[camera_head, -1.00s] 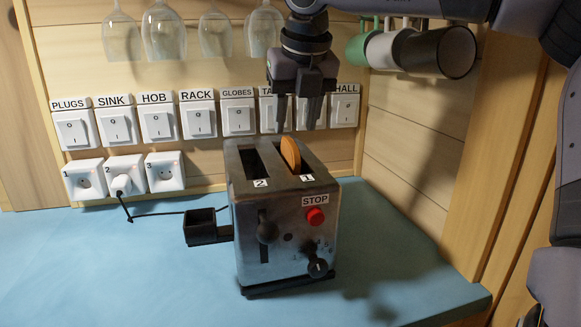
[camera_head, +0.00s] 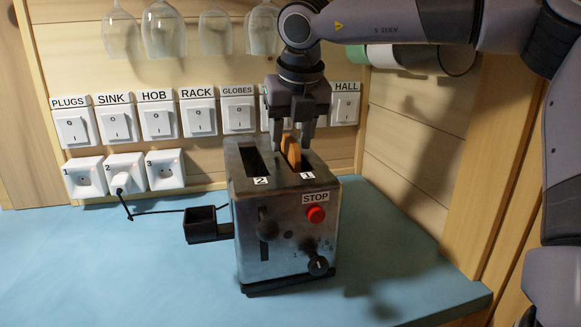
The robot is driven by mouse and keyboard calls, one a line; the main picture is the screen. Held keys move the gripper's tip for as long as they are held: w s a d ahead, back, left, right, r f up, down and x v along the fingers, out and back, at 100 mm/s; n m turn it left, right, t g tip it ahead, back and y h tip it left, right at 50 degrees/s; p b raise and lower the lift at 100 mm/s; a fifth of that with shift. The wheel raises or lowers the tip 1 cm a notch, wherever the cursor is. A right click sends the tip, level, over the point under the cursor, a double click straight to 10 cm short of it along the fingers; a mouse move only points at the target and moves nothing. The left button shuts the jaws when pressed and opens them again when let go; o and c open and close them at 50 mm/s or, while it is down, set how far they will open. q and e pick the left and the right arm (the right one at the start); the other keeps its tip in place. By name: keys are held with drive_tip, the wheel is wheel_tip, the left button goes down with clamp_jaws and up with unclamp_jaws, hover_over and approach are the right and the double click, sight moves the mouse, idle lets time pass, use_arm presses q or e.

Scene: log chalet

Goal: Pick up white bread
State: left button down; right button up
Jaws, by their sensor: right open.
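A slice of bread (camera_head: 291,153) with a brown crust stands upright in slot 1 of the metal toaster (camera_head: 270,240), its top sticking out. Its crumb is mostly turned away, so I cannot tell whether it is white bread. My right gripper (camera_head: 292,146) points down over slot 1. Its two fingers are open, and in this view they appear to the left and right of the top of the slice. I cannot tell whether they touch it. Slot 2 looks dark and empty. My left gripper is not in view.
The toaster stands on a blue counter (camera_head: 100,260), with a small black tray (camera_head: 201,224) on its left side. Wall switches (camera_head: 198,118) and sockets (camera_head: 165,170) are behind. The counter's left part is clear.

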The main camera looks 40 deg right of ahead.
drive_tip(key=shift+f, duration=0.1)
idle(0.3)
drive_tip(key=c, duration=0.7)
